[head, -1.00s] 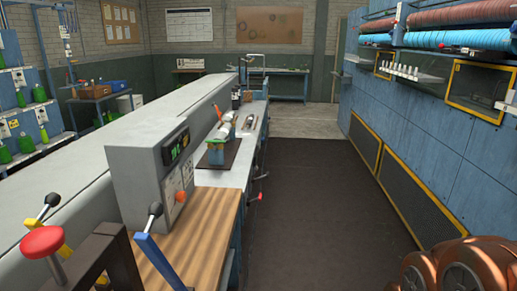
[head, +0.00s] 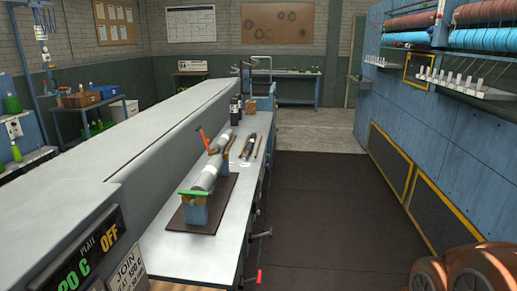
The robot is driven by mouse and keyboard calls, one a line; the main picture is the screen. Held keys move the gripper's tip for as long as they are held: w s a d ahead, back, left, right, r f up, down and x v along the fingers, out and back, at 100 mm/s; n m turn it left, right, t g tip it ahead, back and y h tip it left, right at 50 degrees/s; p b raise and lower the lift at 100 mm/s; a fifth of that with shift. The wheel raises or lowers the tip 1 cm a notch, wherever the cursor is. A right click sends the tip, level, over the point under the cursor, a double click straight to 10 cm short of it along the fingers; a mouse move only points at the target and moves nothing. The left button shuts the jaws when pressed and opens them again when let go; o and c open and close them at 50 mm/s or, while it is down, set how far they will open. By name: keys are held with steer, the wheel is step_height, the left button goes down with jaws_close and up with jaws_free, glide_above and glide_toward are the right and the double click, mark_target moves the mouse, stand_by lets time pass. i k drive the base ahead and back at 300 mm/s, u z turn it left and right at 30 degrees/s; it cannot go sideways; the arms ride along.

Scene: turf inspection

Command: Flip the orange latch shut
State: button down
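The orange latch (head: 203,139) stands raised and tilted at the far part of a clamp fixture on the workbench. A grey cylinder (head: 206,176) lies in the fixture, running away from me. A green latch (head: 194,193) lies flat across the top of the near blue block (head: 194,211). The fixture sits on a dark brown board (head: 231,192). The orange latch's hinge is too small to make out. My gripper is not in view; only a copper-coloured part of my own body shows at the lower right.
The long bench (head: 170,250) carries dark bottles (head: 236,108) and small tools beyond the fixture. Red-tipped (head: 259,276) and dark handles jut from its right side. The dark floor aisle (head: 325,210) is clear.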

mark_target(206, 141)
steer(key=i, duration=3.2)
steer(key=u, duration=3.05)
